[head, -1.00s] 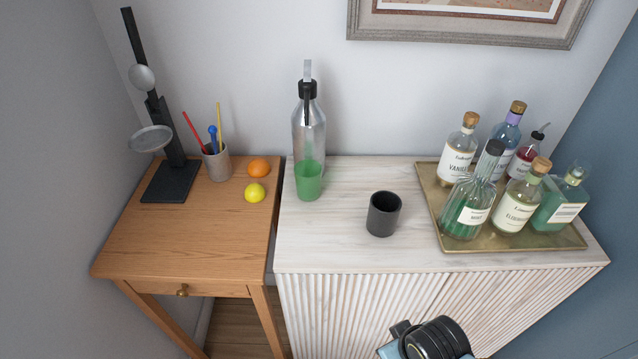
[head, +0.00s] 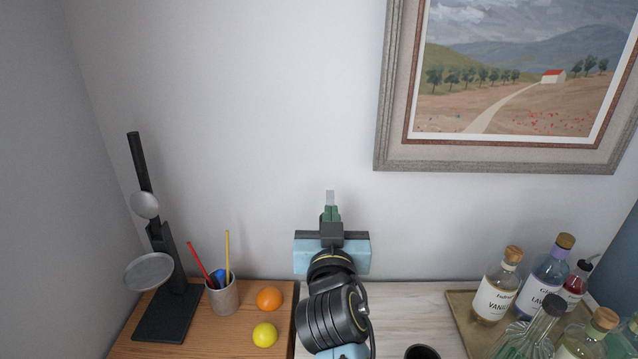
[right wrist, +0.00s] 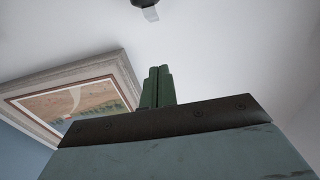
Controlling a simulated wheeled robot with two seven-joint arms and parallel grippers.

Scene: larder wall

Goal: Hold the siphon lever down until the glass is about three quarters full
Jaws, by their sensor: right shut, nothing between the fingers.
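My left gripper is not in view.
A tray (head: 460,318) with several bottles stands at the right. On the wooden table at the left are an orange (head: 270,299), a lemon (head: 265,335), a pencil cup (head: 223,297) and a black stand (head: 168,312). A framed picture (head: 382,140) hangs above.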

